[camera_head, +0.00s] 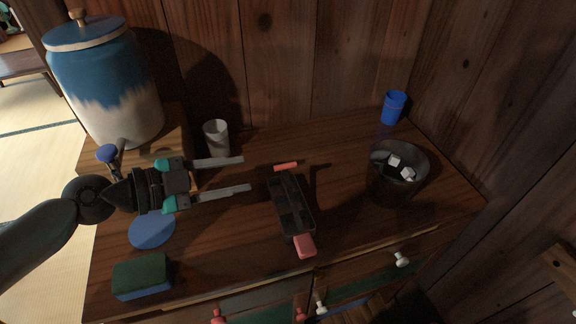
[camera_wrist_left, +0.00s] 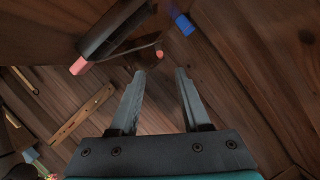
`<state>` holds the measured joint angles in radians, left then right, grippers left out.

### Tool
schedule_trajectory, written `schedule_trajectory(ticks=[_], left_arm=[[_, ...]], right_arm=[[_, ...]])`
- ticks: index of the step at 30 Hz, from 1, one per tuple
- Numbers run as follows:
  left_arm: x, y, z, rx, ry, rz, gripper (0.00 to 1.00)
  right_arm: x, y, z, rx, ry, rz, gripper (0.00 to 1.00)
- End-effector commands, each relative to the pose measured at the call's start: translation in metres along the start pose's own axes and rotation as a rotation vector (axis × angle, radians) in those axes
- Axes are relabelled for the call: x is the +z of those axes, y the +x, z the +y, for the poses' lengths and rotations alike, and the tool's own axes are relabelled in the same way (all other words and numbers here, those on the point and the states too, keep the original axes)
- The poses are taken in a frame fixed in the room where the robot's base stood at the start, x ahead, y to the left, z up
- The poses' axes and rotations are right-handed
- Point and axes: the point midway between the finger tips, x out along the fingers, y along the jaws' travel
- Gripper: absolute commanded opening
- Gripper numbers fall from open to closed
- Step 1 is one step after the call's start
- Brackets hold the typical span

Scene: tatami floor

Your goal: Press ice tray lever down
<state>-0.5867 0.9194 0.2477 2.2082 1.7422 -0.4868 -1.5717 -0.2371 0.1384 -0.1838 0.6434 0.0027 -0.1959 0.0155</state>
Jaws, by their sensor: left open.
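The ice tray (camera_head: 291,207) is a dark, long tray with compartments, lying on the wooden cabinet top. It has a pink-red end (camera_head: 304,246) at the front and another pink-red piece (camera_head: 286,166) at the back. In the left wrist view the tray (camera_wrist_left: 115,28) shows at the upper left, its pink end (camera_wrist_left: 78,66) toward the picture's left. My left gripper (camera_head: 247,174) is open and empty, its two grey fingers pointing right toward the tray, apart from it in the picture. In the left wrist view the gripper (camera_wrist_left: 160,72) shows nothing between its fingers. My right gripper is not in view.
A dark bucket (camera_head: 384,190) with white cubes stands right of the tray, a blue cup (camera_head: 393,107) behind it. A pale cup (camera_head: 216,139), a blue-and-cream dispenser (camera_head: 106,85), a blue disc (camera_head: 152,230) and a green-blue sponge (camera_head: 142,276) are at the left. Wooden walls stand behind.

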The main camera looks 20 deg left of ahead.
Motion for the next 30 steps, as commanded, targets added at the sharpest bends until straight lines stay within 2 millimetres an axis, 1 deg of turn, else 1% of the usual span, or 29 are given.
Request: schedule_trajectory(ticks=[8,14,27,30], left_arm=[[-0.001,0.025,-0.002,-0.001,0.004,0.001,0.47],[-0.001,0.044,-0.002,-0.002,0.001,0.001,0.47],[0.000,0.095,-0.001,-0.002,0.000,0.001,0.47],[0.000,0.104,0.000,0.000,0.001,0.000,0.47]], right_arm=[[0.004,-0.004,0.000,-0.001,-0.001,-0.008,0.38],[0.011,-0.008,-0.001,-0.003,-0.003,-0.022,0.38],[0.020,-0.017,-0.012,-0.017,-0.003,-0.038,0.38],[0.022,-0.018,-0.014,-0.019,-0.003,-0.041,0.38]])
